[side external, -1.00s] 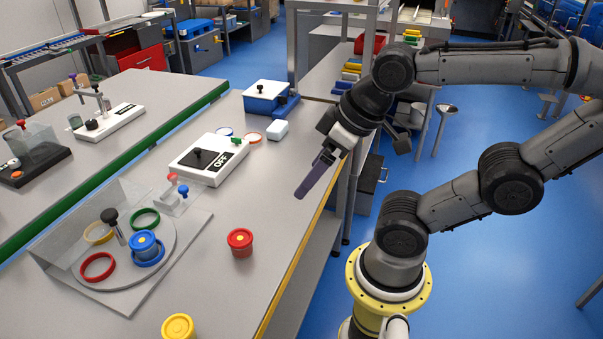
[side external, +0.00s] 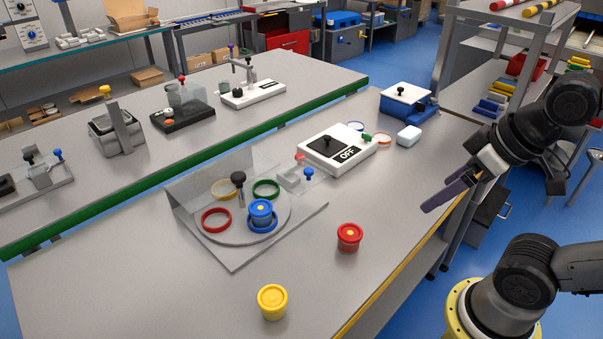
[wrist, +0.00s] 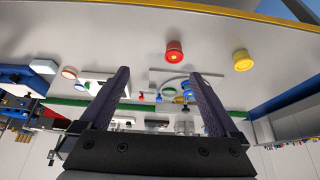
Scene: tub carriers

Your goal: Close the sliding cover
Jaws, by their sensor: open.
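A blue box (side external: 409,107) stands at the far right of the near bench in the side view. A white cover plate (side external: 405,92) with a small dark knob lies on top; it looks most like the sliding cover. Part of the blue body shows beside the plate; I cannot tell how far the plate is shifted. My gripper (side external: 428,207) hangs above the bench's right edge, nearer the camera than the box and apart from it. The wrist view shows its two dark fingers (wrist: 156,72) spread, with nothing held between them.
A white block (side external: 409,136) sits beside the blue box. A turntable (side external: 285,221) carries coloured rings and a blue tub. A red tub (side external: 349,238) and a yellow tub (side external: 272,302) stand in front.

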